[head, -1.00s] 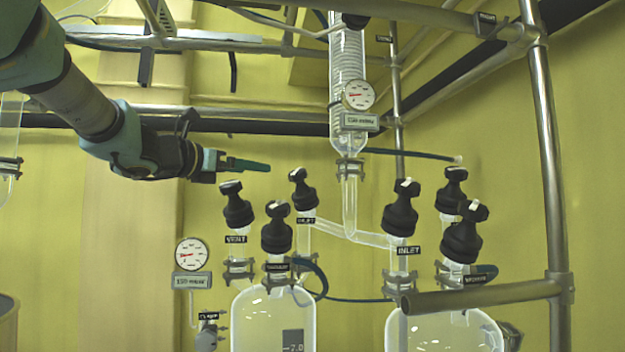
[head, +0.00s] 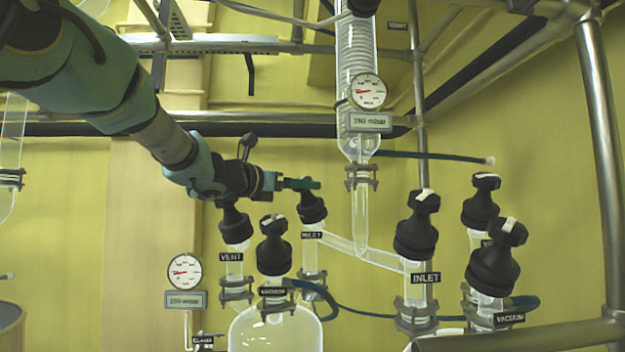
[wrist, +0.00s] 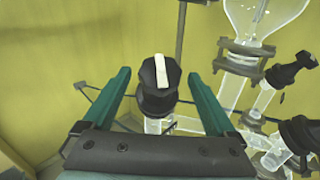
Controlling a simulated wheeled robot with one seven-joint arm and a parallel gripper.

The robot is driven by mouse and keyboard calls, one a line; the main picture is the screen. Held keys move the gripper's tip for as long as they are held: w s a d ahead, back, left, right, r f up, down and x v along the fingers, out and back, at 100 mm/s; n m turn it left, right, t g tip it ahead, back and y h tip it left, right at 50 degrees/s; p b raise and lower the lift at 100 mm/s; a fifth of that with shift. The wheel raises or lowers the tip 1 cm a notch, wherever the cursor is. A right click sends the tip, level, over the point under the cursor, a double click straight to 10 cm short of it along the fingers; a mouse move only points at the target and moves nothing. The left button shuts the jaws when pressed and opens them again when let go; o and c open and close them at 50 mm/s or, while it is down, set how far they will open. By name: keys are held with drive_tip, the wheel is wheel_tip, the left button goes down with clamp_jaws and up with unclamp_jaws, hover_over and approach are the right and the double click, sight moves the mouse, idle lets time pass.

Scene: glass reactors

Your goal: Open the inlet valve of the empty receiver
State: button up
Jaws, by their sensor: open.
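Two glass receivers stand side by side, the left one (head: 275,332) and the right one (head: 440,338), which is mostly cut off. The left receiver's inlet valve (head: 312,212) has a black knob behind its vacuum and vent valves. The right receiver's inlet valve (head: 416,228) also has a black knob. My gripper (head: 303,183) is at the top of the left inlet knob, its fingers partly covering it. In the wrist view, a black knob (wrist: 158,92) with a white stripe shows between the open fingers of my gripper (wrist: 158,74), with gaps on both sides. Liquid levels are not clear.
The vent valve (head: 235,226) and vacuum valve (head: 273,247) stand close by on the left receiver. A condenser with a gauge (head: 367,91) hangs to the right of my gripper. A metal frame post (head: 600,150) stands at the right.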

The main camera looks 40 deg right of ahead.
drive_tip(key=d+p, duration=0.2)
drive_tip(key=d, duration=0.3)
drive_tip(key=shift+w, duration=0.2)
drive_tip(key=c, duration=1.4)
drive_tip(key=shift+f+t+b, duration=0.1)
drive_tip(key=shift+t+b, duration=0.2)
drive_tip(key=shift+b, duration=0.4)
